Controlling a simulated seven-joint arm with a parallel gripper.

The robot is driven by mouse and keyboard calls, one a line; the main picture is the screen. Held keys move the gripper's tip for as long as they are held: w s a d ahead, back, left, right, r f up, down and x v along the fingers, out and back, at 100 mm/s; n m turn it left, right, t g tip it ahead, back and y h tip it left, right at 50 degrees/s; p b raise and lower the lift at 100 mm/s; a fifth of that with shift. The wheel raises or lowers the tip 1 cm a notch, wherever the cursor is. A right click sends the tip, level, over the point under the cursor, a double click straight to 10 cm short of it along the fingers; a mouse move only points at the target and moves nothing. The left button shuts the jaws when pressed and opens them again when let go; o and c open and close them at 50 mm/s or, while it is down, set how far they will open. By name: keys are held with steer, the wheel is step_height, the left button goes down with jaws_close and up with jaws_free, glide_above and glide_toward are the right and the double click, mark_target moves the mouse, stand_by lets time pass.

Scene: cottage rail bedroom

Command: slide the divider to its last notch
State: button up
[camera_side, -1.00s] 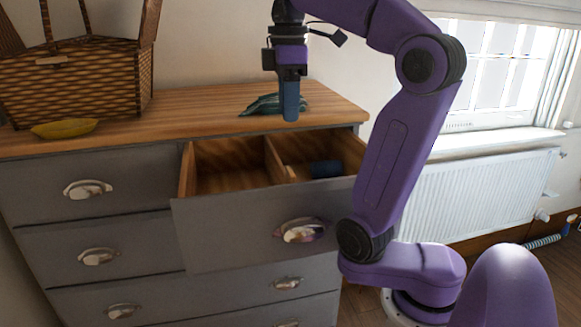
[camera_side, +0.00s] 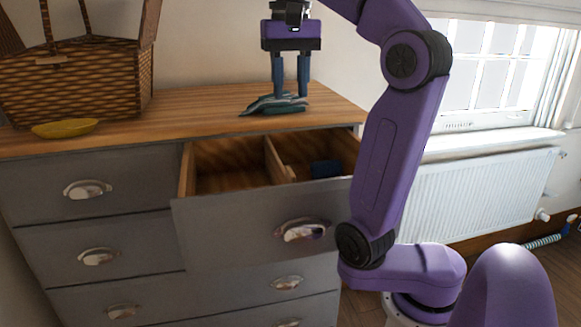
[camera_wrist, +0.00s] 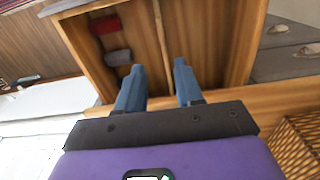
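The divider (camera_side: 275,160) is a thin wooden board standing upright inside the open drawer (camera_side: 250,225). It splits the drawer into a left and a right compartment. The wrist view shows the divider (camera_wrist: 162,35) as a narrow strip running up the picture, its near end between my fingers in the picture. My gripper (camera_side: 290,95) is open and empty, its two blue fingers pointing down above the dresser top, behind and above the drawer. In the wrist view my gripper (camera_wrist: 160,70) also shows spread fingers with nothing between them. The notches cannot be made out.
A blue item (camera_side: 326,169) lies in the right compartment; the wrist view shows a red block (camera_wrist: 105,25) and a grey block (camera_wrist: 118,58). A green folded cloth (camera_side: 272,105) lies beneath my gripper.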

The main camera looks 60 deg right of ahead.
mark_target(291, 171)
step_height(291, 171, down, 17)
steer(key=shift+f, duration=0.1)
stand_by(0.7)
jaws_close()
stand_by(1.4)
